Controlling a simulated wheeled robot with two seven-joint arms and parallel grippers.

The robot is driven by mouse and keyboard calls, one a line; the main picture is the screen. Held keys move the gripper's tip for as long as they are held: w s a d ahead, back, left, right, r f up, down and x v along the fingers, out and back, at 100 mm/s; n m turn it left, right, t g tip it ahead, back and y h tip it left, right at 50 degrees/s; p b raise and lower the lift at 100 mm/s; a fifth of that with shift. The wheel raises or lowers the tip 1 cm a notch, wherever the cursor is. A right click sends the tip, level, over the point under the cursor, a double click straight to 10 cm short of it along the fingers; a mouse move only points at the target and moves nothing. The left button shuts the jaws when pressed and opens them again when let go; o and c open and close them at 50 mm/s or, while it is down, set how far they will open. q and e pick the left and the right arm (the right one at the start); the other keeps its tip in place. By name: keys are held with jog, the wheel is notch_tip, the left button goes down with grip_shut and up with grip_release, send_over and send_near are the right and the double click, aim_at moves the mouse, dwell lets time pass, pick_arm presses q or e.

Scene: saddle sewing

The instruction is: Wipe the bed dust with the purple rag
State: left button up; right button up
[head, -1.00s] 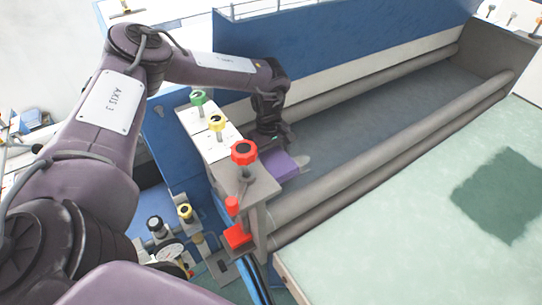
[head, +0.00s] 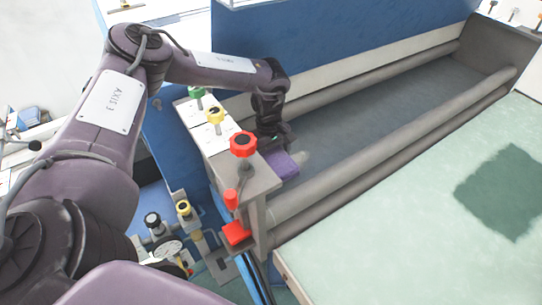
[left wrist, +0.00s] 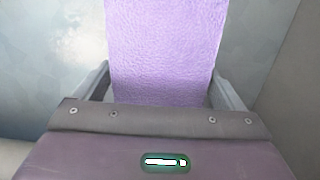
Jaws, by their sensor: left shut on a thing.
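The purple rag (head: 282,165) is at the left end of the long grey machine bed (head: 375,105), between the rollers. My left gripper (head: 270,145) reaches down into the bed behind the knobs and is shut on the rag. In the left wrist view the rag (left wrist: 162,50) is a wide purple strip between the two fingers. Pale blotchy dust (left wrist: 75,40) shows on the bed surface left of the rag in that view. The fingertips and the rag's underside are hidden, so I cannot tell whether it touches the bed. My right gripper is not in view.
Green, yellow and red knobs (head: 243,144) stand on the end block close to my left arm. Long grey rollers (head: 400,160) run along both sides of the bed. A pale green table (head: 400,240) with a darker square patch lies at the right. The bed's middle is clear.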

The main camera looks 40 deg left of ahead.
pick_arm(q)
jog(key=shift+f+b, duration=0.3)
jog(key=shift+f, duration=0.4)
jog(key=shift+w, duration=0.1)
